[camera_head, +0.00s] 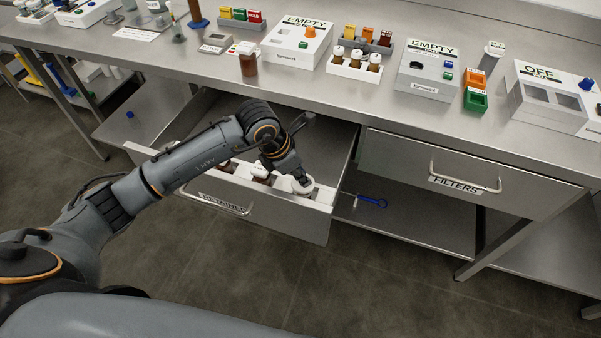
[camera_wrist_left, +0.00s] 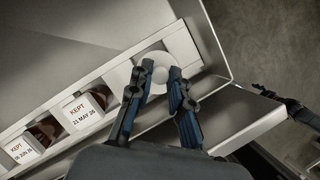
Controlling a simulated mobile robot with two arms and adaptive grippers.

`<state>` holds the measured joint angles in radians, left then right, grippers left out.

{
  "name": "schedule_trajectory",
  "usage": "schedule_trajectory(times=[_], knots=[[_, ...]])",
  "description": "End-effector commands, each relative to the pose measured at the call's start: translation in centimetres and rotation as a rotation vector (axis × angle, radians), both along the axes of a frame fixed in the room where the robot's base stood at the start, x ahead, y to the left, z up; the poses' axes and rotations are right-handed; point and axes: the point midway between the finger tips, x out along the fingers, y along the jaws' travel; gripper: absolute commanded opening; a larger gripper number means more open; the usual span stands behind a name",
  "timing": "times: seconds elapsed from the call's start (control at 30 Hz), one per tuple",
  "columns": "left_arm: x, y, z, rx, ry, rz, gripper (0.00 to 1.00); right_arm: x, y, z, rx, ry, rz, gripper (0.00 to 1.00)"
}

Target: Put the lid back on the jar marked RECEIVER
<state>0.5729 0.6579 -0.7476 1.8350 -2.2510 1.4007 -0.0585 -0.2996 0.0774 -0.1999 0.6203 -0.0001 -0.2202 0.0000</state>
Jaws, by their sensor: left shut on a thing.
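My left gripper (camera_head: 297,177) reaches down into the open drawer (camera_head: 270,222), at the right end of the white rack inside it. It is shut on a round white thing (camera_wrist_left: 160,72), which looks like a lid or jar top; the left wrist view shows it between the blue-lined fingers (camera_wrist_left: 162,82), over the rack's end slot. What is under it is hidden. I cannot read RECEIVER on either.
Brown jars with KEPT labels (camera_wrist_left: 83,109) fill other slots of the rack. A shut FILTERS drawer (camera_head: 460,183) lies to the right. Machines marked EMPTY (camera_head: 297,45) and OFF (camera_head: 550,97) and small bottles (camera_head: 356,60) crowd the bench top. The bench front edge is clear.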

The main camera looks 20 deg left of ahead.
Motion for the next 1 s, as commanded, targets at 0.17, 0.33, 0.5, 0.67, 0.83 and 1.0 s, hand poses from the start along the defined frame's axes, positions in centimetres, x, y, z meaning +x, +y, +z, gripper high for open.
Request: schedule_trajectory(times=[0.17, 0.33, 0.5, 0.67, 0.83, 1.0], knots=[[0.0, -0.01, -0.01, 0.0, 0.0, 0.0, 0.06, -0.01, -0.08, -0.18, -0.001, 0.0, 0.001, 0.66], [0.0, -0.01, -0.01, 0.0, 0.0, 0.0, 0.06, -0.02, -0.21, -0.15, -0.002, 0.001, 0.001, 0.66], [0.0, -0.01, -0.02, 0.0, 0.0, 0.0, 0.06, -0.03, -0.32, -0.17, -0.004, 0.0, 0.002, 0.66], [0.0, 0.0, -0.15, 0.0, 0.0, 0.0, 0.06, -0.04, -0.34, -0.36, -0.004, 0.0, 0.002, 0.66], [0.0, 0.0, -0.36, 0.0, 0.0, -0.001, 0.06, -0.04, -0.34, -0.68, -0.004, 0.0, 0.002, 0.66], [0.0, -0.01, -0.32, 0.0, 0.0, -0.001, 0.06, -0.05, -0.34, -0.69, -0.004, 0.0, 0.002, 0.66]])
